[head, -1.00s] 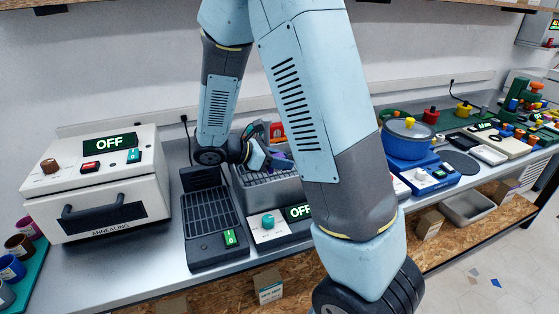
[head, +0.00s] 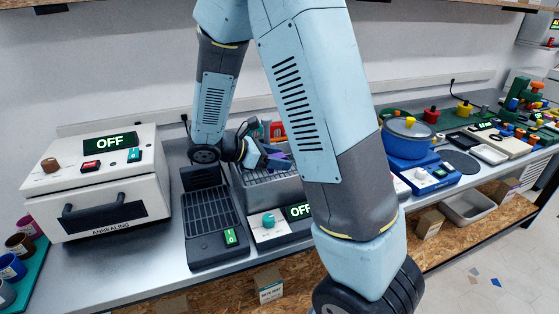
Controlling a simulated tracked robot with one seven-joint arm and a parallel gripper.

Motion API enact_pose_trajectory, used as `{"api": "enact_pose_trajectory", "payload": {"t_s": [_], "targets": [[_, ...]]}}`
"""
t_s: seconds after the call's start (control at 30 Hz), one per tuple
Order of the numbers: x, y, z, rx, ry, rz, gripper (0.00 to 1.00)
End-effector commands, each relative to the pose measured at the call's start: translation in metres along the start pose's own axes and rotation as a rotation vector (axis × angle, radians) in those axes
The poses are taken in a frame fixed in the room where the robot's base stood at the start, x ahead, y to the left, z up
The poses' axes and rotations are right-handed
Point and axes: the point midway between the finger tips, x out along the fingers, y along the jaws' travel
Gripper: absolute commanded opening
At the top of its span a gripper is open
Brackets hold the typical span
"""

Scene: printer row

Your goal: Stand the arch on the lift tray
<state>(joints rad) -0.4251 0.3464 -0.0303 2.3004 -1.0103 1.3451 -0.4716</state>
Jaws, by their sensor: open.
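A purple piece (head: 281,164), possibly the arch, shows at the fingers of my gripper (head: 273,160), above the grey basket. My arm hides part of it, and its full shape cannot be made out. My gripper is open, and I cannot tell whether its fingers touch the purple piece. A dark slotted tray (head: 209,212) with a green switch, possibly the lift tray, stands left of the basket. Its slotted top is bare.
The grey basket unit (head: 266,192) has a panel reading OFF. A white annealing oven (head: 98,183), also OFF, stands at the left. A blue pot (head: 408,140) stands right of my arm. A red item (head: 278,129) is behind the basket. Bench front is clear by the oven.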

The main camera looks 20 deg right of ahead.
Motion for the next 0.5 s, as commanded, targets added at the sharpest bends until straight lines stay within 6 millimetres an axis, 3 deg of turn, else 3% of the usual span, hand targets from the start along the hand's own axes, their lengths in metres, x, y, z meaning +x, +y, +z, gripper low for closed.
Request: {"api": "enact_pose_trajectory", "payload": {"t_s": [0.3, 0.5], "targets": [[-0.062, 0.001, 0.000, 0.001, 0.002, 0.004, 0.62], [-0.091, 0.000, 0.000, 0.000, 0.001, 0.002, 0.62]]}}
